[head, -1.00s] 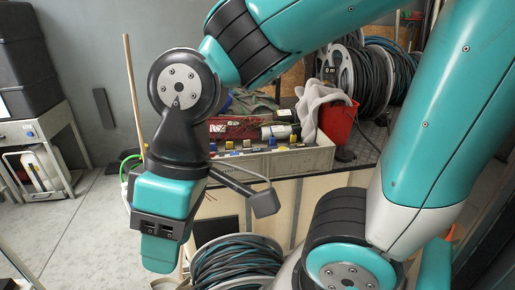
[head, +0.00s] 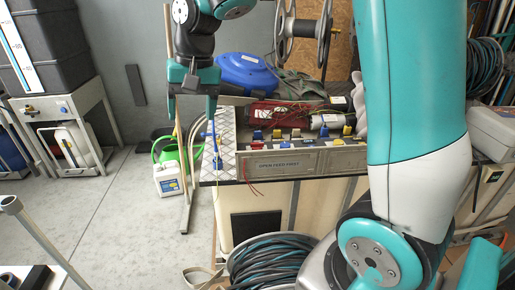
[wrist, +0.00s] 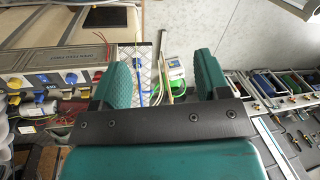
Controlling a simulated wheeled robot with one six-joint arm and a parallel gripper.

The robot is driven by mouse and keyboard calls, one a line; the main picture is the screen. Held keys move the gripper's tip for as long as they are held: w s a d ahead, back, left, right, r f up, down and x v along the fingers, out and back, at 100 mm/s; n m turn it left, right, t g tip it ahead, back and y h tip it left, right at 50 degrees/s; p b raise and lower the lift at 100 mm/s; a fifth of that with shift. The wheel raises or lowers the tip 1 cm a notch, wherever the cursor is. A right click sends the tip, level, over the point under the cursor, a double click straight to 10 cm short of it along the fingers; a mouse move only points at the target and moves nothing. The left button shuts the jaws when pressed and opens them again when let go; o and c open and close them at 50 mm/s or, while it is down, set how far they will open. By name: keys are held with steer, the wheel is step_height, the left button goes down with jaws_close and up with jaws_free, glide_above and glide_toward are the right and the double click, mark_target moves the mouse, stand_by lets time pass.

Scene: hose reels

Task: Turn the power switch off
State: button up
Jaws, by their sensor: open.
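A grey socket panel (head: 300,160) lies along the bench's front edge, with blue and yellow sockets on top and a label reading "OPEN FEED FIRST". It also shows at the left of the wrist view (wrist: 55,60). I cannot tell which part is the power switch. A blue upright piece (head: 216,152) stands on the checkered metal plate (head: 226,172) left of the panel. My gripper (head: 192,116) points down, open and empty, above and left of the plate. In the wrist view its two teal fingers (wrist: 160,66) are wide apart, with the plate and cables beyond them.
A hose reel (head: 275,265) sits in front. The left floor is mostly clear.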

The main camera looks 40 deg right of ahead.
steer(key=w+d+f+m+h+b, duration=0.1)
steer(key=w+d+f+m, duration=0.3)
steer(key=w+d+m, duration=0.5)
steer(key=m+g+h+b, duration=0.1)
steer(key=m+b, duration=0.1)
steer(key=m, duration=0.7)
glide_above(258, 145)
step_height(258, 145, down, 10)
steer(key=r, duration=0.1)
steer(key=f, duration=1.1)
steer(key=f+p, duration=0.1)
steer(key=f, duration=0.5)
steer(key=shift+w+d+f, duration=0.25)
steer(key=shift+d+f, duration=0.05)
steer(key=shift+f, duration=0.05)
steer(key=shift+c, duration=0.5)
steer(key=c, duration=0.8)
steer(key=shift+c, duration=0.2)
